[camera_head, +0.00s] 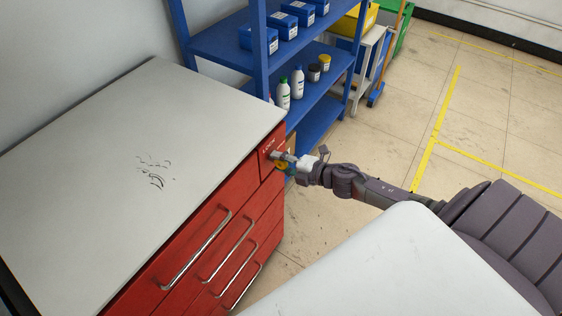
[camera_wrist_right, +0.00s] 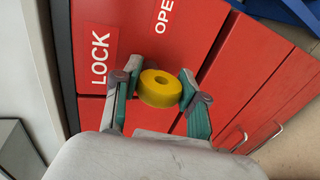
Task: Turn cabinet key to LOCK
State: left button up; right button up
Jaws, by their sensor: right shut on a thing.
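The red cabinet (camera_head: 215,217) has a pale grey top and a LOCK label on its front, near the upper right corner. In the right wrist view the white LOCK label (camera_wrist_right: 98,58) and part of an OPEN label (camera_wrist_right: 165,14) show on the red front. A round yellow key head (camera_wrist_right: 160,88) with a hole sits between the fingers of my right gripper (camera_wrist_right: 158,92). In the head view my right gripper (camera_head: 285,161) is at the cabinet front below the label, shut on the key. The key's shaft and slot are hidden. My left gripper is not in view.
Drawers with metal handles (camera_head: 228,252) lie below the key on the cabinet front. A blue shelf (camera_head: 318,120) with bottles and boxes stands behind the cabinet. Tiled floor (camera_head: 400,125) with yellow lines is open to the right.

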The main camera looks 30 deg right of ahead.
dwell(0.4)
jog(key=o, duration=1.2)
jog(key=shift+c, duration=0.2)
jog(key=shift+s, duration=0.1)
jog(key=v, duration=1.2)
